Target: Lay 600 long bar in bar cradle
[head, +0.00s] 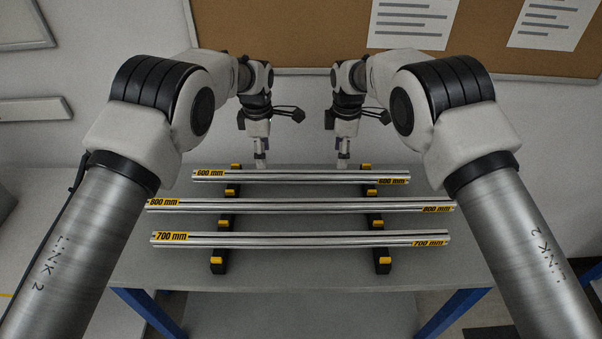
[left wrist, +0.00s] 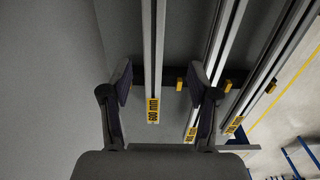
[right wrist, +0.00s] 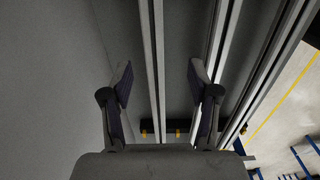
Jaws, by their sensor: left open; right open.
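The 600 mm bar (head: 300,177) is a silver profile with yellow labels, the rearmost of three bars lying across two black supports with yellow blocks. My left gripper (head: 261,160) is open behind its left part. In the left wrist view the bar (left wrist: 153,50) passes between the open fingers (left wrist: 160,85), with its labelled end visible. My right gripper (head: 343,160) is open behind the bar's right part. In the right wrist view the bar (right wrist: 153,60) runs between the open fingers (right wrist: 160,85). Neither gripper touches it visibly. I cannot identify a separate bar cradle.
The 800 mm bar (head: 300,206) lies in the middle and the 700 mm bar (head: 300,240) in front, parallel to the 600 bar. The left support (head: 220,262) and right support (head: 382,262) stand on a grey table (head: 300,277) with blue legs. A wall rises behind.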

